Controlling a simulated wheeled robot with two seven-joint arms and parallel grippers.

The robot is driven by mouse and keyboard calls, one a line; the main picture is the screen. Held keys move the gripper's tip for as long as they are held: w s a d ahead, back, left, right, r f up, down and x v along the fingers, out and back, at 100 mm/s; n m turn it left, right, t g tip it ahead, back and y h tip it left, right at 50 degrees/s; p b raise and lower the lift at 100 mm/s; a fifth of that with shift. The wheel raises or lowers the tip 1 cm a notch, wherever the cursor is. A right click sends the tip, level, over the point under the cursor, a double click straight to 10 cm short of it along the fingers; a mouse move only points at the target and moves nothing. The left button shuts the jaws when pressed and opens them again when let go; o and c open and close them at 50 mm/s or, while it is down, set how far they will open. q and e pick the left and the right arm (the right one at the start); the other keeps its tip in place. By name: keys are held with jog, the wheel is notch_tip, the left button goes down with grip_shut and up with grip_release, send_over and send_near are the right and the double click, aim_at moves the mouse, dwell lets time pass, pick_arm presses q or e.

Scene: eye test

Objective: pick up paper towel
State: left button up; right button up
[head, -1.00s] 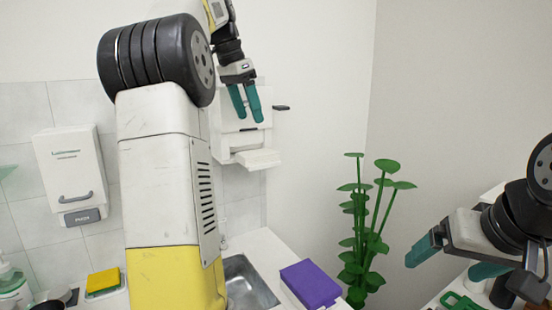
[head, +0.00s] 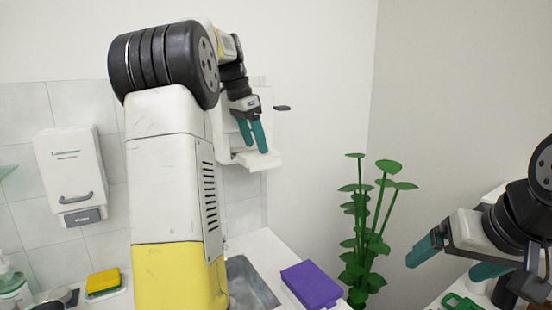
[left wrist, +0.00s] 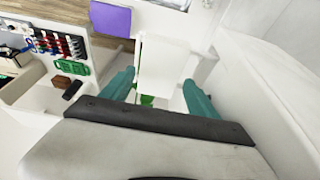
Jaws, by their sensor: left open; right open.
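The white paper towel (head: 264,162) sticks out flat from the bottom of the white dispenser (head: 228,130) on the wall. My left gripper (head: 254,148) is open in front of the dispenser, its teal fingers pointing down just above the towel in the head view. In the left wrist view a white sheet, seemingly the paper towel (left wrist: 165,65), shows between the spread fingers of the left gripper (left wrist: 158,78). I cannot tell whether the fingers touch it. My right gripper (head: 442,270) is open and empty at the lower right, far from the towel.
A green plant (head: 368,225) stands right of the counter. Another wall dispenser (head: 72,170) and a yellow sponge (head: 103,280) are at the left.

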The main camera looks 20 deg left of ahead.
pick_arm(q)
jog(key=shift+x, duration=1.35)
jog(key=c, duration=1)
jog(key=shift+o, duration=0.2)
jog(key=shift+r, duration=0.8)
jog(key=shift+s+r, duration=0.25)
jog(key=shift+r, duration=0.3)
jog(key=shift+s+r, duration=0.2)
jog(key=shift+r, duration=0.35)
jog(key=s+a+r, duration=0.1)
jog(key=s+a, duration=0.1)
jog(key=s, duration=1.3)
jog(key=shift+a+r, duration=0.1)
jog(key=shift+r, duration=0.05)
